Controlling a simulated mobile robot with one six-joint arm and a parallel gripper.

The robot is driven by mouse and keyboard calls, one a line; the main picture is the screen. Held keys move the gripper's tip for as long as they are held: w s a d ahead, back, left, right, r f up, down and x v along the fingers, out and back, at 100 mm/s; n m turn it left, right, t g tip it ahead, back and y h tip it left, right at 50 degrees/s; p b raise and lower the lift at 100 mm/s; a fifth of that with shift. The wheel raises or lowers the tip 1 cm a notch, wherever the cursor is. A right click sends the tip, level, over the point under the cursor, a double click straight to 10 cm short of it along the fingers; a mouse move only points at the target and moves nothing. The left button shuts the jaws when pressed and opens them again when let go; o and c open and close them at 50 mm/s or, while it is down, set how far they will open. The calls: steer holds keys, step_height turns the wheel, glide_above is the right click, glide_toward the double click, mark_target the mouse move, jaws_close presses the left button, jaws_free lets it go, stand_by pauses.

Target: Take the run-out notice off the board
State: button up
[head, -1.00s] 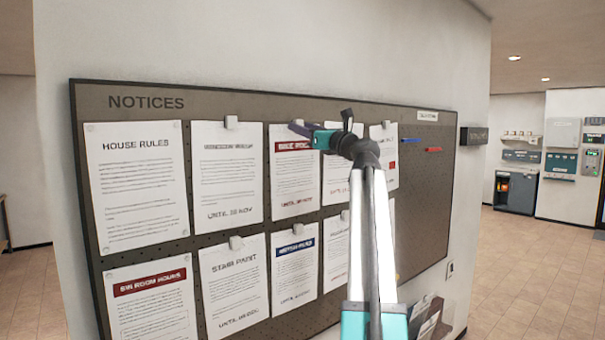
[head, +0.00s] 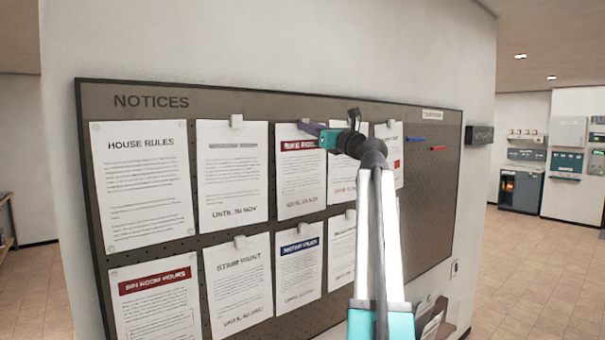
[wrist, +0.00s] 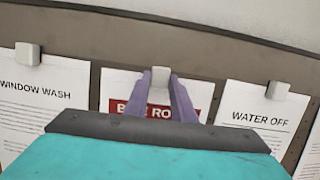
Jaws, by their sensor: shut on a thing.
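The notice board (head: 430,200) hangs on the wall with two rows of white notices. A notice with a red header (head: 300,175), apparently reading BIKE ROOM, is in the upper row; its header also shows in the wrist view (wrist: 128,106). A pale clip (wrist: 160,76) sits at its top edge. My gripper (wrist: 165,88) has its two purple fingers on either side of this clip, shut on it. In the head view my gripper (head: 308,127) is at the notice's top. The notice hangs flat on the board; its small lower line is too blurred to read surely.
The window wash notice (head: 232,170) hangs left of it and the water off notice (wrist: 262,110) right. The Stair Paint notice (head: 238,285) and a blue-headed notice (head: 298,265) hang below. Open tiled floor (head: 520,265) lies to the right.

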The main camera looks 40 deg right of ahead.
steer(key=shift+s, duration=0.35)
steer(key=shift+s+p, duration=0.35)
steer(key=shift+s, duration=0.55)
stand_by(0.3)
steer(key=s+p, duration=0.2)
steer(key=s, duration=0.4)
steer(key=shift+s+a, duration=0.3)
steer(key=shift+s, duration=0.05)
stand_by(0.6)
stand_by(0.3)
